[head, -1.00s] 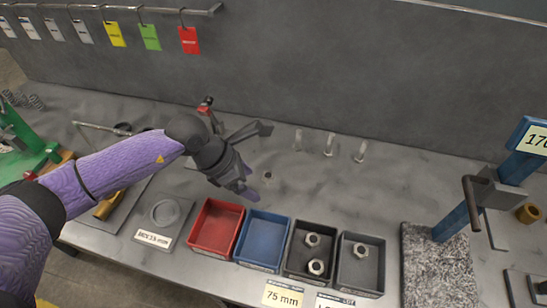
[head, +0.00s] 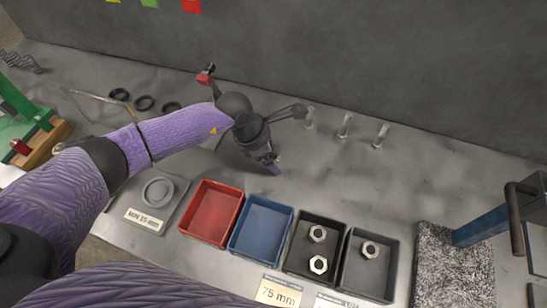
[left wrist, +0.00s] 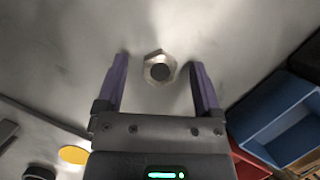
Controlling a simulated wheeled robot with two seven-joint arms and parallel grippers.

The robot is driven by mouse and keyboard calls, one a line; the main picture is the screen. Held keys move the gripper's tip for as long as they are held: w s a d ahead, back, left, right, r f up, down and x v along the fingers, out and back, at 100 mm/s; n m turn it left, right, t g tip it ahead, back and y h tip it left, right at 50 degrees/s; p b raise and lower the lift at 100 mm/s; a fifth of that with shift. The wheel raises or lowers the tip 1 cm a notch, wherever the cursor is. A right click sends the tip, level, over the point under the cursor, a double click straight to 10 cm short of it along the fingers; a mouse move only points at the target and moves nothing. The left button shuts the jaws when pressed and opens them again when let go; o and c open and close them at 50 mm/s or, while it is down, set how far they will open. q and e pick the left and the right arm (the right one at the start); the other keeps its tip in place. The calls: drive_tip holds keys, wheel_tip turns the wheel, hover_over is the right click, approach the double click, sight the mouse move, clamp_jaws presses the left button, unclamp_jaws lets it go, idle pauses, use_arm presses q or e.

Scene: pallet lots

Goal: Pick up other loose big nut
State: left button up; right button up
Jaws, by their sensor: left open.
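A loose big nut (left wrist: 160,68) lies flat on the grey bench. In the left wrist view it sits between the two purple fingers of my open left gripper (left wrist: 160,60), with a gap on each side. In the head view my left gripper (head: 275,168) points down at the bench behind the blue bin, and its fingers mostly hide the nut. Two more nuts (head: 317,233) lie in the left dark bin (head: 292,253), and one nut (head: 369,250) lies in the right dark bin (head: 347,270). My right gripper is not in view.
A red bin (head: 200,194) and a blue bin (head: 240,213) stand left of the dark bins. Several upright bolts (head: 345,125) stand behind, towards the wall. A round gauge plate (head: 157,192) is at left. A blue-framed stand (head: 480,228) is at right.

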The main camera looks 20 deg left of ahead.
use_arm(q)
clamp_jaws()
drive_tip(key=shift+r, duration=0.15)
